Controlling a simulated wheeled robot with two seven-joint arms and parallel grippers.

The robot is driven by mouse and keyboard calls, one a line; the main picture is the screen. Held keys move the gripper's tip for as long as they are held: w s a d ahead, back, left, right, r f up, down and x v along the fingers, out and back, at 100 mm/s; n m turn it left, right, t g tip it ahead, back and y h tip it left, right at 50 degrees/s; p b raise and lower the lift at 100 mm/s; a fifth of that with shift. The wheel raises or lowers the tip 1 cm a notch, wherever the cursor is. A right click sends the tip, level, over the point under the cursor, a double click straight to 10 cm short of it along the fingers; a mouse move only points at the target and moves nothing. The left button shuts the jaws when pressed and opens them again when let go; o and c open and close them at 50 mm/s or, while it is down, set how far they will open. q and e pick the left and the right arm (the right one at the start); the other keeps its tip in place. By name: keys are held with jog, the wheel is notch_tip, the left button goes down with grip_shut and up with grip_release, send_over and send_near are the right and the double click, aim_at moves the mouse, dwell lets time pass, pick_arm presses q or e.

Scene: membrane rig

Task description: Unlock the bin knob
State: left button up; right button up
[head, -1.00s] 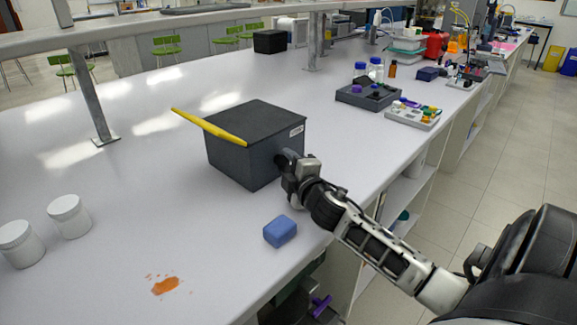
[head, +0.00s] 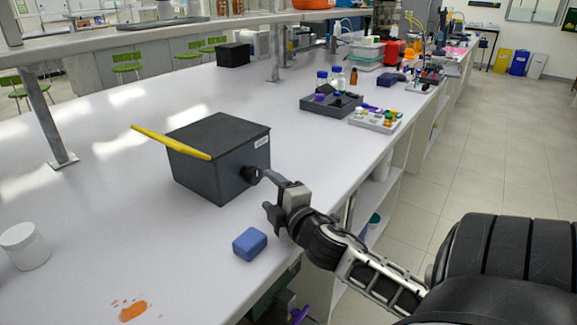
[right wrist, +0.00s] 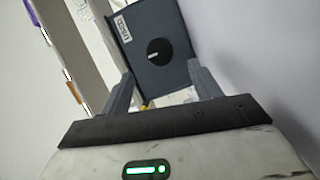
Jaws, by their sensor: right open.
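My right gripper (head: 267,191) is open and empty, a little short of the knob. In the right wrist view the knob lies ahead, between the two fingers and apart from them. My left gripper is not in view.
A blue block (head: 250,244) lies on the bench close to my right gripper. An orange spill (head: 131,309) and a white jar (head: 25,246) are at front left. A dark tray (head: 331,104) and a light tray (head: 376,119) of small parts stand beyond the bin.

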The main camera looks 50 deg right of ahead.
jog(key=v, duration=0.7)
jog(key=shift+s+a+b, duration=0.1)
jog(key=shift+s+b, duration=0.05)
jog(key=shift+b, duration=0.2)
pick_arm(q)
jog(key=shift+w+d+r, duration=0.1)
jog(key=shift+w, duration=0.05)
